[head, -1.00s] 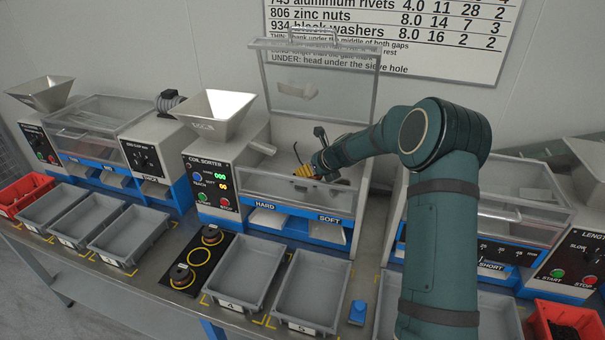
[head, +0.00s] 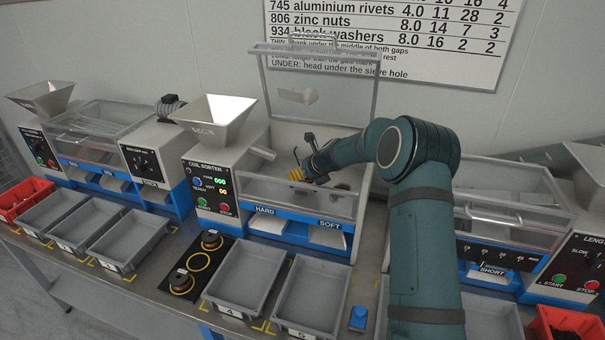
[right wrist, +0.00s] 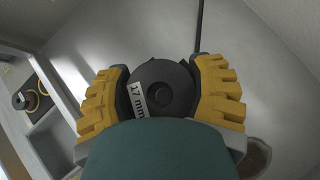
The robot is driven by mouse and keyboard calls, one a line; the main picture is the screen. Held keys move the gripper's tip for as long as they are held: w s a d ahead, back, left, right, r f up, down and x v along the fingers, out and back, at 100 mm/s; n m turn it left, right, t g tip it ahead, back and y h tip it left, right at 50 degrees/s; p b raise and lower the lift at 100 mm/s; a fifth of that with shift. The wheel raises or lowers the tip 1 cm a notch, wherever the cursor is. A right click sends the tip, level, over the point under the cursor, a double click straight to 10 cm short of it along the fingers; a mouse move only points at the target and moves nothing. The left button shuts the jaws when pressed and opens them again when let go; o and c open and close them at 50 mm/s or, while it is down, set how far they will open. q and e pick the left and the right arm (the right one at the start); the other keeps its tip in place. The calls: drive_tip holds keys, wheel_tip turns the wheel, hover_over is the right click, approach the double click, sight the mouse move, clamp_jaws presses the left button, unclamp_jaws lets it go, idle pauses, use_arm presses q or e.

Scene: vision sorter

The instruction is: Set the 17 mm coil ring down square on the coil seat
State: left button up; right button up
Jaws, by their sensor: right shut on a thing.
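The 17 mm coil ring (right wrist: 168,88) is a dark, thick ring with a white "17 mm" label, seen face-on in the right wrist view. My right gripper (right wrist: 163,92) has yellow ribbed fingers on both sides of it and is shut on it. In the head view, my right gripper (head: 297,174) is inside the coil sorter (head: 213,165), beneath its raised clear lid (head: 318,85). The ring is too small to make out there. I cannot identify the coil seat; the ring and gripper may hide it. My left gripper is not in view.
A clear front guard (head: 298,196) stands before the gripper. A black panel (head: 170,297) with two dark rings and an empty yellow circle lies in front. Grey trays (head: 265,254) line the table's front. A thin dark rod (right wrist: 200,28) rises beyond the ring.

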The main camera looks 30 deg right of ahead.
drive_tip(key=shift+f, duration=0.4)
drive_tip(key=o, duration=1.4)
drive_tip(key=shift+r, duration=0.5)
drive_tip(key=p+v, duration=0.1)
drive_tip(key=v, duration=1.1)
drive_tip(key=shift+r+p, duration=0.15)
drive_tip(key=shift+p, duration=0.25)
drive_tip(key=shift+a, duration=0.1)
